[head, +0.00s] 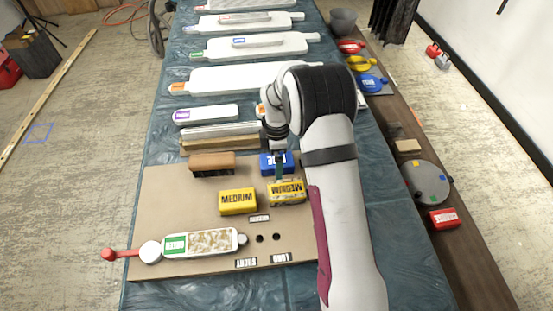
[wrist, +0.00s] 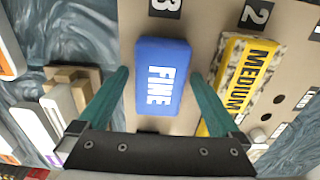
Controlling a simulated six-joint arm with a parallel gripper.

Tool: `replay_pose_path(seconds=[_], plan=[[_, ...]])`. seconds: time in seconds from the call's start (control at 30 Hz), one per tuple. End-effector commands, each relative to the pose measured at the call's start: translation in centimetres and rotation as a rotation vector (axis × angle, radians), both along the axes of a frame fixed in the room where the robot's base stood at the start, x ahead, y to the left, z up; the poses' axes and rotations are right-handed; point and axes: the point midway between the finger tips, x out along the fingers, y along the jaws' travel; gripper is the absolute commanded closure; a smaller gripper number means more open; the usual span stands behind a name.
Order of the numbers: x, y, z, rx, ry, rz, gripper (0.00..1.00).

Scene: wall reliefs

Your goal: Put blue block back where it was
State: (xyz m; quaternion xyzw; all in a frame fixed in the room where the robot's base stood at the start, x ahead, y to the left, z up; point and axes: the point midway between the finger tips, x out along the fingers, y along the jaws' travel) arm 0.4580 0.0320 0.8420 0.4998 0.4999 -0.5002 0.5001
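The blue block (head: 268,168), labelled FINE, sits at the far right part of the tan board (head: 165,205), partly hidden by my gripper (head: 279,172). In the wrist view the blue block (wrist: 161,95) lies on the board between the teal fingers of my gripper (wrist: 160,74), near a black label with a 3. My gripper is open. One finger is on each side of the block, with a narrow gap visible on both sides. Whether the fingertips are below its top is hard to tell.
A yellow MEDIUM block (wrist: 240,80) on a speckled piece lies close beside the right finger. A second yellow MEDIUM block (head: 238,201) and a brown block (head: 213,163) are on the board. A green-labelled paddle (head: 200,243) lies at the front; more paddles lie behind.

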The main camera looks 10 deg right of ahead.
Motion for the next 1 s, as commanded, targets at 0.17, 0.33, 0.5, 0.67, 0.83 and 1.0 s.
replay_pose_path(seconds=[0.17, 0.33, 0.5, 0.67, 0.83, 1.0], plan=[[0.0, 0.0, 0.2, 0.0, -0.001, 0.0, 0.01], [0.1, 0.0, 3.3, 0.0, -0.006, 0.0, 0.01], [0.1, 0.0, 8.3, 0.0, -0.005, 0.0, 0.01], [0.1, 0.0, 11.4, 0.0, -0.003, 0.0, 0.01], [0.0, 0.0, 12.4, 0.0, 0.0, 0.0, 0.01], [-3.2, -0.3, 15.3, 0.017, -0.001, -0.222, 0.01]])
